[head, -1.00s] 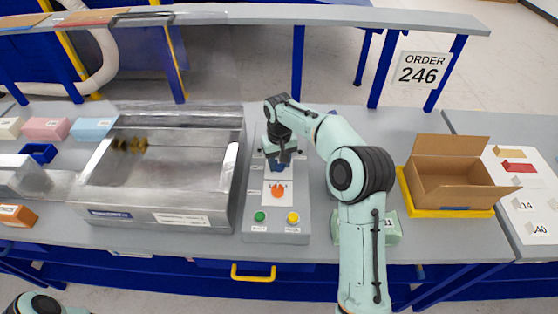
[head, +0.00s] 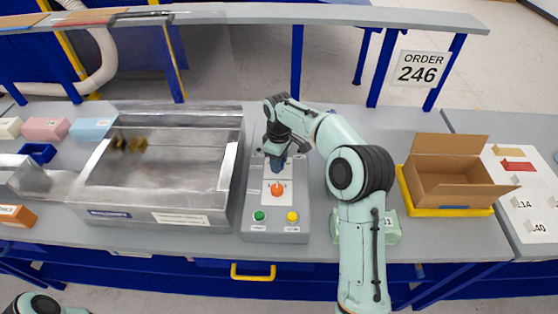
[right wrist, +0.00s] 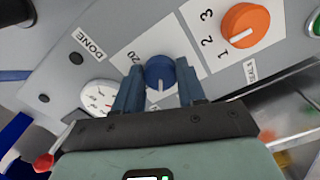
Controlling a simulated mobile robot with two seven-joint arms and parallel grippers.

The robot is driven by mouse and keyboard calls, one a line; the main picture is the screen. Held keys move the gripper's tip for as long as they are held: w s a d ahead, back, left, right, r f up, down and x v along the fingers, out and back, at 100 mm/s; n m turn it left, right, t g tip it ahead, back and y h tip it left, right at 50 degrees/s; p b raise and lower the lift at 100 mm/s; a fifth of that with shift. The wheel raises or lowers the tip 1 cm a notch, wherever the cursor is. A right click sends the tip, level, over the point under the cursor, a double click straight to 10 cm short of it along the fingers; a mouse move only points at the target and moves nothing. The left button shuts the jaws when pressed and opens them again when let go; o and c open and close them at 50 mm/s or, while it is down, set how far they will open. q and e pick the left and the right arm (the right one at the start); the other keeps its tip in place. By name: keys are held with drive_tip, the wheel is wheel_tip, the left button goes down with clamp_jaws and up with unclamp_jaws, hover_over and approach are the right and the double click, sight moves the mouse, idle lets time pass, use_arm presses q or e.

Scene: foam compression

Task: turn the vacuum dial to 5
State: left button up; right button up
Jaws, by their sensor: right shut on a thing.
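The control panel (head: 262,217) stands mid-table. My right gripper (head: 276,164) is over its upper part, pointing down. In the right wrist view its two blue fingers (right wrist: 160,92) are on either side of a round blue dial (right wrist: 160,70) and shut on it. The dial's white line points toward the gripper's palm. A "20" is printed near the dial; its other numbers are hidden or unreadable. An orange dial (right wrist: 246,25) with 1, 2, 3 sits beside it; it shows in the head view (head: 277,189). My left gripper is out of view.
A white gauge (right wrist: 98,96) is close to the fingers. A green button (head: 260,216) and a yellow button (head: 292,216) are at the panel's front. A metal chamber (head: 228,185) stands left; an open cardboard box (head: 452,187) stands right.

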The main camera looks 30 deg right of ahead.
drive_tip(key=shift+n, duration=0.3)
idle(0.4)
drive_tip(key=o, duration=1.1)
drive_tip(key=shift+r, duration=0.1)
wheel_tip(320, 180, up, 13)
drive_tip(key=shift+r, duration=0.15)
